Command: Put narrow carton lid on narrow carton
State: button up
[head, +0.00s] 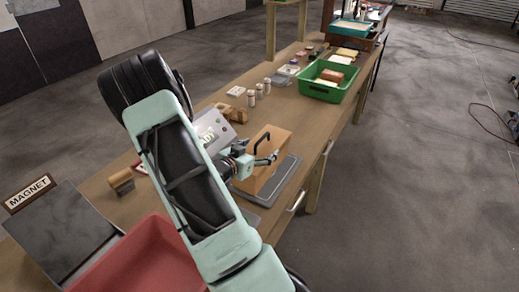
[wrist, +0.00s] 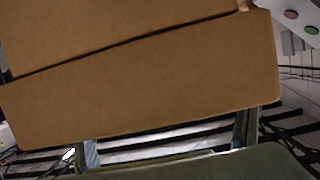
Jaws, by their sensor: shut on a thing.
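A tall brown narrow carton (head: 275,139) stands on a grey tray on the bench in the head view. My gripper (head: 268,154) is at its near side, with the fingers reaching across the brown cardboard. In the wrist view a wide brown panel, which looks like the narrow carton lid (wrist: 145,92), lies between my fingers (wrist: 168,140). A second brown face, likely the carton (wrist: 110,30), lies beyond a dark slanting line. The gripper is shut on the lid. The head view does not clearly separate lid from carton, and whether they touch cannot be told.
The grey tray (head: 283,187) is near the bench's right edge. A tilted grey panel (head: 213,130) stands behind my gripper. A red bin (head: 145,262) and magnet sign (head: 30,194) are at the near left. Small bottles (head: 252,97) and a green bin (head: 322,93) stand farther along.

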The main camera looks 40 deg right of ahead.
jog(key=shift+f+b, duration=1.05)
jog(key=shift+f, duration=0.1)
dwell(0.4)
jog(key=o, duration=1.2)
jog(key=v, duration=1.2)
jog(key=shift+r, duration=0.1)
